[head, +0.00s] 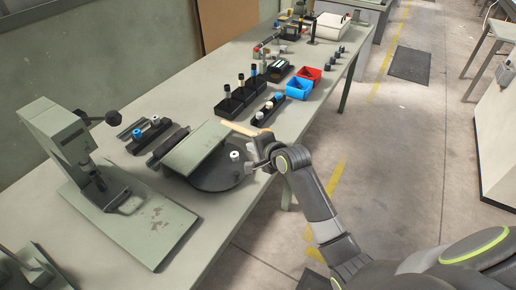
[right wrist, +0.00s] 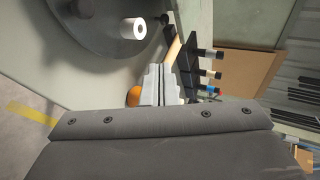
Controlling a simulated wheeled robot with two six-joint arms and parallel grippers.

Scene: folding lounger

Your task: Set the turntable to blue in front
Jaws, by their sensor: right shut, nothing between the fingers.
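The turntable (head: 215,178) is a dark round disc on the bench, partly covered by a long grey-green panel (head: 195,148). A white peg (head: 235,156) stands near its right edge. In the right wrist view the disc (right wrist: 75,22) fills the upper left, with the white peg (right wrist: 132,28) on it. I see no blue mark on the visible part of the disc. My right gripper (head: 254,158) is at the disc's right edge; its fingers (right wrist: 160,84) are shut and empty. Whether it touches the disc is unclear. My left gripper is out of view.
A tan handle (head: 241,128) lies just behind the right gripper. A press (head: 75,150) stands left of the turntable. A block with blue and white pegs (head: 148,134), black peg holders (head: 240,95) and blue (head: 299,88) and red (head: 309,73) bins stand farther back.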

